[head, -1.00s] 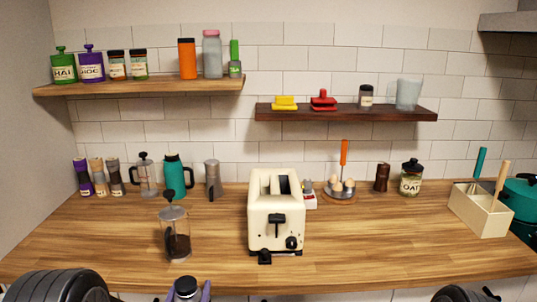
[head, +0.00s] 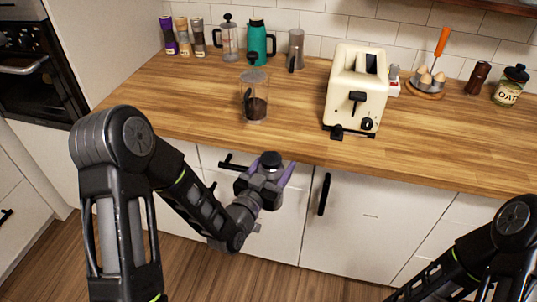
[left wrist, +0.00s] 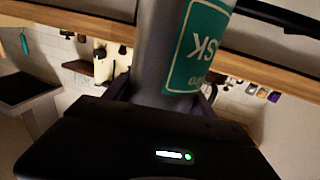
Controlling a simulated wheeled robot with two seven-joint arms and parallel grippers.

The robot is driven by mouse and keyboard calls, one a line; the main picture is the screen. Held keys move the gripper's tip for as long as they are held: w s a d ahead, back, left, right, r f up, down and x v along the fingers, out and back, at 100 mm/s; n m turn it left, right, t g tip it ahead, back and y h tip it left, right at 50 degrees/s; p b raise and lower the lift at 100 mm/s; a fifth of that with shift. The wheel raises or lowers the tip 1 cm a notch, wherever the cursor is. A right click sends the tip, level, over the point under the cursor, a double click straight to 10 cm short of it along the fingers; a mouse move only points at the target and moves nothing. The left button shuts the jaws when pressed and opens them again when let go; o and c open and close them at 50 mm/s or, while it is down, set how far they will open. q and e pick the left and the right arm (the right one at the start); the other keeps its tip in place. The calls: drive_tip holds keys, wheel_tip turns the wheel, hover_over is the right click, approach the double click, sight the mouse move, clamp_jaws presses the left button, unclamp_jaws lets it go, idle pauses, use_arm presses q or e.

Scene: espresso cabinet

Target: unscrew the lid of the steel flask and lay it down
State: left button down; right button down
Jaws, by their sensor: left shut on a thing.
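The steel flask (left wrist: 155,45) is a grey metal cylinder with a teal label, and the label reads upside down in the left wrist view. My left gripper (head: 269,176) is shut around the flask, with one purple finger on each side. It holds the flask in front of the counter's front edge, clear of the worktop. The flask's black lid (head: 270,158) sits on its top in the head view. Most of the flask's body is hidden there by the gripper. My right arm shows at the lower right, but its gripper is out of view.
The wooden counter (head: 190,115) has free room at its left and along its front. A French press (head: 254,105) stands near the front edge, and a cream toaster (head: 350,85) stands to its right. Cabinet doors (head: 352,215) with black handles lie below.

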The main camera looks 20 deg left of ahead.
use_arm(q)
drive_tip(key=s+d+f+m+g+h, duration=0.3)
drive_tip(key=s+d+h, duration=0.4)
drive_tip(key=d, duration=0.4)
drive_tip(key=f+m+h, duration=0.1)
drive_tip(key=m, duration=0.1)
drive_tip(key=shift+s+f+m+g, duration=0.3)
drive_tip(key=shift+f+m+g, duration=0.05)
drive_tip(key=shift+m+g, duration=0.05)
drive_tip(key=shift+d, duration=0.1)
use_arm(e)
drive_tip(key=c, duration=2.1)
unclamp_jaws()
